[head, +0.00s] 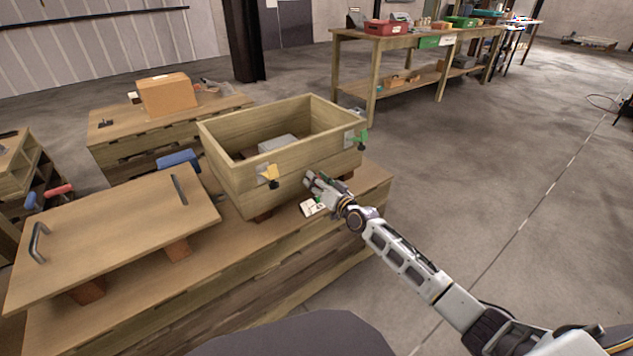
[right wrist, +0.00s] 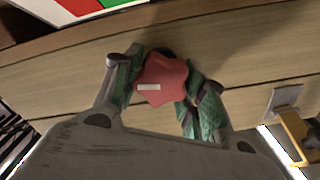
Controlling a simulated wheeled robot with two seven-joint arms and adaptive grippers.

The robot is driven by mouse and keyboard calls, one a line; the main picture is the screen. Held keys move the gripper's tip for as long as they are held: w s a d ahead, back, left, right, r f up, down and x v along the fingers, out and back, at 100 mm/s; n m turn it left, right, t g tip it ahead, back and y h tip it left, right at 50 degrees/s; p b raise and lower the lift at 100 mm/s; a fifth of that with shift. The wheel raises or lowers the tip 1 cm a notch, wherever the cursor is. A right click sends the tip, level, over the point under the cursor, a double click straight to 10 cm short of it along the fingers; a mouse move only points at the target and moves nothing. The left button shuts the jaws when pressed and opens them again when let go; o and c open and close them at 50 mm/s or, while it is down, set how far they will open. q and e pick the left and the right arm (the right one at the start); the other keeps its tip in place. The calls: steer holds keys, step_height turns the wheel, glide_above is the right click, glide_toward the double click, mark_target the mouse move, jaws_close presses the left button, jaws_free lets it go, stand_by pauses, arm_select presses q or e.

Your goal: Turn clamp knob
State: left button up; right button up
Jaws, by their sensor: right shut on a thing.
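A red lobed knob (right wrist: 162,80) with a short white mark sits on the front wall of the open wooden crate (head: 225,178). My right gripper (right wrist: 160,90) is shut on this knob, with one green-padded finger on each side. In the head view my right gripper (head: 312,182) reaches the crate's front wall and mostly hides the knob. A green clamp knob (head: 361,138) is at the crate's right corner. My left gripper is not in view.
The crate stands raised on blocks on a wooden bench (head: 240,275). A wooden lid with two handles (head: 110,235) lies to its left. A small marked card (head: 312,207) is below my right gripper. Open floor lies to the right.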

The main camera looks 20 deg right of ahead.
steer(key=o, duration=1)
steer(key=shift+o, duration=0.2)
steer(key=v, duration=1.2)
stand_by(1.1)
